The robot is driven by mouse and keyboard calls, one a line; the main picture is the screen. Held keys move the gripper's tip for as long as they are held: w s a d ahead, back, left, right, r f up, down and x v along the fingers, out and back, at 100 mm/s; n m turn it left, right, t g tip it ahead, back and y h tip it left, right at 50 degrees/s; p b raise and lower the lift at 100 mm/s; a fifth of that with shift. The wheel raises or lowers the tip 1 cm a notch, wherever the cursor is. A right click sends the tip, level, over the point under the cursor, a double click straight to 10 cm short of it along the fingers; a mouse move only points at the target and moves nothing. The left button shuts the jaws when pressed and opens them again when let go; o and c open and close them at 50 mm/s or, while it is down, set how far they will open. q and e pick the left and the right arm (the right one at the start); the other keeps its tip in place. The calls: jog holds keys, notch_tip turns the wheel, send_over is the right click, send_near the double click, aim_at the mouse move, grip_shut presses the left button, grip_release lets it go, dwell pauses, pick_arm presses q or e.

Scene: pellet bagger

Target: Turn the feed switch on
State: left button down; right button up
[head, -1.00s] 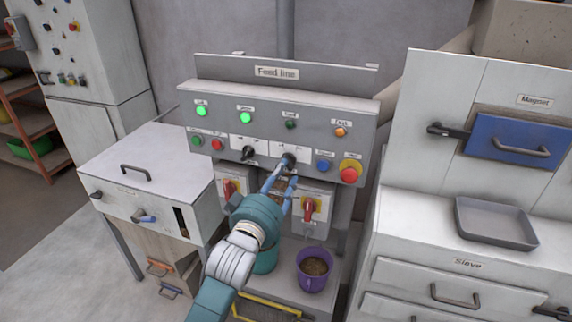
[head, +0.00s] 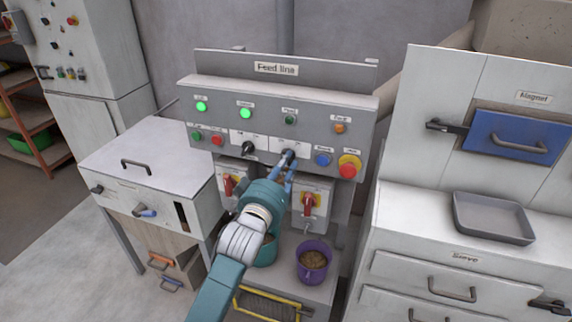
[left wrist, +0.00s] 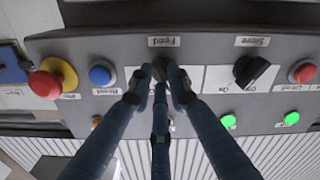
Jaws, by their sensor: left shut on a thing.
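The feed switch is a black rotary knob (left wrist: 168,68) under the upside-down "Feed" label in the left wrist view. In the head view it sits on the grey "Feed line" panel (head: 228,95), right of a similar black knob, mostly hidden by my fingers. My left gripper (head: 287,160) is shut on the feed switch; its fingers flank the knob in the left wrist view (left wrist: 161,78). The feed knob's exact angle is hard to tell. The lamp above it (head: 290,120) looks dark green and unlit. My right gripper is not in view.
The Sieve knob (left wrist: 254,70) is beside the feed knob. A blue button (head: 322,160) and a red emergency button (head: 349,166) are on the other side. Red-handled switches (head: 309,203) are below. A purple bucket (head: 313,262) stands under the panel.

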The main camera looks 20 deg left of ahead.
pick_arm(q)
jog(key=m+p, duration=0.1)
jog(key=m, duration=0.5)
jog(key=m+p, duration=0.1)
jog(key=m, duration=0.4)
jog(key=shift+a+f+m+p, duration=0.15)
jog(key=shift+a+m+p, duration=0.05)
jog(key=shift+m+p, duration=0.2)
dwell(0.3)
jog(key=c, duration=1.6)
grip_release()
jog(key=shift+c, duration=0.2)
jog(key=shift+f, duration=0.1)
